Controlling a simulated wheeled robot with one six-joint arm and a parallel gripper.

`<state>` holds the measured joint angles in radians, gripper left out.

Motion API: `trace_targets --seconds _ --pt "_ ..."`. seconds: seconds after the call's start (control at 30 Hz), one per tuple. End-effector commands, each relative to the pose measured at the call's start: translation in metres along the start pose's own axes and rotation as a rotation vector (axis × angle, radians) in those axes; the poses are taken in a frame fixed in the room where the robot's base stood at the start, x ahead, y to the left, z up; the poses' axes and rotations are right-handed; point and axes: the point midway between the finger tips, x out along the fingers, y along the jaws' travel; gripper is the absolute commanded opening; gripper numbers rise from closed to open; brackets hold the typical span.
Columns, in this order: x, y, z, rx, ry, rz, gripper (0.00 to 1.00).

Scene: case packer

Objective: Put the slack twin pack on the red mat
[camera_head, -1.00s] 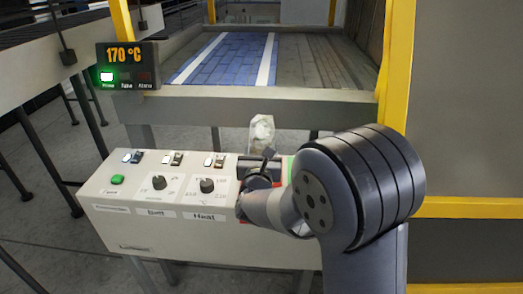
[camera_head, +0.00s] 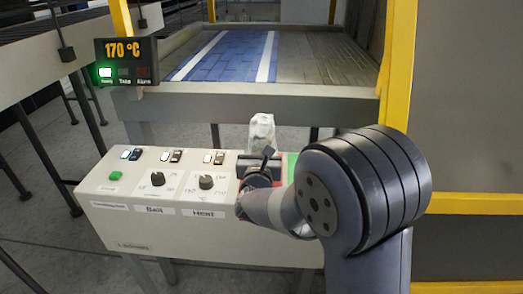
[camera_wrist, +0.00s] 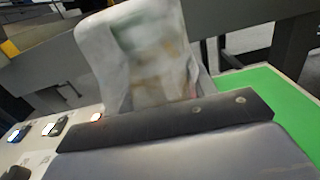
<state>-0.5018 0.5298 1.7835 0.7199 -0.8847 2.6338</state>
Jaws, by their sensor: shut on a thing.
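A whitish, crinkled, see-through pack (camera_head: 262,132) stands up above my gripper (camera_head: 262,160) in the head view. In the wrist view the pack (camera_wrist: 140,50) fills the upper middle, blurred, with faint green and brown contents. My gripper (camera_wrist: 170,122) is shut on its lower edge, and the dark finger hides that part. A little of the red mat (camera_head: 242,171) shows beside my gripper on the control box top; the rest is hidden by my arm. I cannot tell whether the pack touches anything below.
A green mat (camera_head: 292,166) lies right of the red one and shows in the wrist view (camera_wrist: 288,112). The control box (camera_head: 150,230) has switches and knobs left of my gripper. Behind is a conveyor (camera_head: 225,58) with a yellow frame, and a 170 °C display (camera_head: 127,62).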

Motion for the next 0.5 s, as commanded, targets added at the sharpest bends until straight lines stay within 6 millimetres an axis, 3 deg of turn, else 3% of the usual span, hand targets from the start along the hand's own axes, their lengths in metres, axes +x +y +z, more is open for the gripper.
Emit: trace_targets --seconds 0.33,0.5 --pt "0.0001 0.0 0.0007 0.001 -0.001 0.0 0.79" --pt "-0.0002 -0.0001 -0.0017 0.0 0.004 0.0 0.79"
